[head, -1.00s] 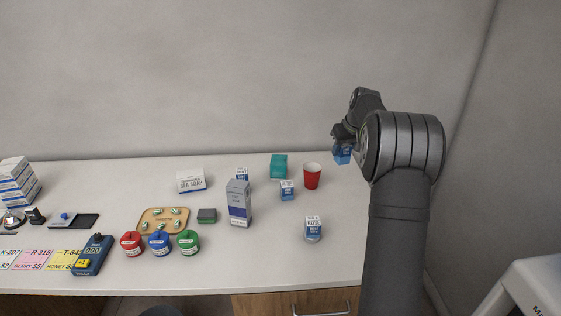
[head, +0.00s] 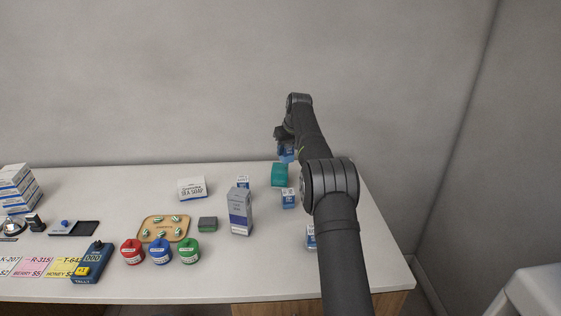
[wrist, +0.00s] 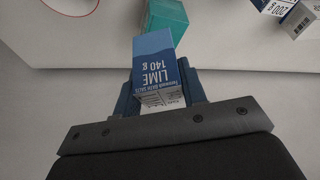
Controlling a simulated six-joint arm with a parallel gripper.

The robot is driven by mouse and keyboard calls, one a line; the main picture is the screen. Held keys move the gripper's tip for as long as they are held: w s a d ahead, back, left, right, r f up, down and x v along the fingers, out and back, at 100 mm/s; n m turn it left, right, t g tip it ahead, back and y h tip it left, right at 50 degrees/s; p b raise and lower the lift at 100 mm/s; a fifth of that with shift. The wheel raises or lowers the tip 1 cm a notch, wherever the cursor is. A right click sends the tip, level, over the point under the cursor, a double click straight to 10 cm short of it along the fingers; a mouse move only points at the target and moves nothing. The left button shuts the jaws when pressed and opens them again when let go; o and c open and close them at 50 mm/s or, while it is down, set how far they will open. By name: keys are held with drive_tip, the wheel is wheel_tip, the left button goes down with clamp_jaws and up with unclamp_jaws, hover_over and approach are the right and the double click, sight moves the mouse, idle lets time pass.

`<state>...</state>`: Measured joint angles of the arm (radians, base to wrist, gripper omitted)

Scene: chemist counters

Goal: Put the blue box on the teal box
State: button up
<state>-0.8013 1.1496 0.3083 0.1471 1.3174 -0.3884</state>
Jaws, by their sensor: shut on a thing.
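The blue box (head: 287,150), labelled "LIME 140 g", is held in my gripper (head: 284,140) in the air near the back wall. In the wrist view the blue box (wrist: 155,62) sits between the fingers of my gripper (wrist: 160,88), which is shut on it. The teal box (head: 279,175) stands on the counter near its back edge, just below the held box in the head view. The teal box (wrist: 168,18) also shows in the wrist view, partly behind the blue box. The head view does not make clear the height of the gap between them.
A small blue-and-white box (head: 289,198) stands close in front of the teal box. A tall grey-blue carton (head: 240,211) and a white soap box (head: 193,188) stand to the left. My arm hides the red cup and part of another small box (head: 310,237).

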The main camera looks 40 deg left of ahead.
sight(280, 159)
drive_tip(key=shift+s+a+f, duration=0.2)
drive_tip(key=shift+a+f, duration=0.2)
drive_tip(key=shift+a, duration=0.2)
drive_tip(key=shift+s+a+f, duration=0.15)
drive_tip(key=shift+a+f, duration=0.2)
drive_tip(key=shift+a, duration=0.25)
drive_tip(key=shift+f, duration=1.95)
drive_tip(key=shift+f, duration=0.1)
drive_tip(key=o, duration=1.1)
drive_tip(key=shift+f, duration=0.1)
drive_tip(key=shift+c, duration=0.2)
drive_tip(key=v, duration=1.2)
